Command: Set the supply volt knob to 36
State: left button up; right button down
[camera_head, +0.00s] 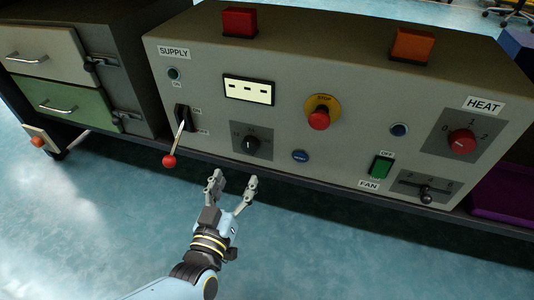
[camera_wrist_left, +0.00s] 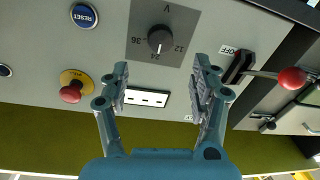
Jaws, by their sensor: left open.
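The supply volt knob (camera_head: 250,144) is a small black round knob on a dark grey square plate, low on the panel. In the left wrist view, the knob (camera_wrist_left: 160,40) appears upside down with marks 12, 24 and 36 around it. Its white pointer line is toward 24. My left gripper (camera_head: 234,179) is open and empty, in front of and below the knob in the head view. In the left wrist view the knob lies beyond the two fingertips (camera_wrist_left: 162,68), between them and untouched. My right gripper is not in view.
A lever with a red ball (camera_head: 169,161) sticks out left of the knob, beside ON and OFF labels. A display (camera_head: 248,89) above shows dashes. A red stop button (camera_head: 319,120) and a blue button (camera_head: 300,156) are to the right. The space before the panel is clear.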

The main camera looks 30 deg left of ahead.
aim_at(249, 150)
pick_arm(q)
jog(key=b+x, duration=0.2)
jog(key=x, duration=0.6)
jog(key=shift+w+a+f+b, duration=0.15)
jog(key=shift+w+b, duration=0.15)
jog(key=shift+w+a, duration=0.2)
jog(key=shift+w, duration=0.4)
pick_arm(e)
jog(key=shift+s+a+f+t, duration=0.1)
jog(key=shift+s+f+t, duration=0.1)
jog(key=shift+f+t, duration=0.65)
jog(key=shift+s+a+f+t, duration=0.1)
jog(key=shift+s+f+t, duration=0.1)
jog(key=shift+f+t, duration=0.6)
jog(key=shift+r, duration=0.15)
pick_arm(q)
jog(key=c, duration=1.2)
jog(key=shift+o, duration=0.2)
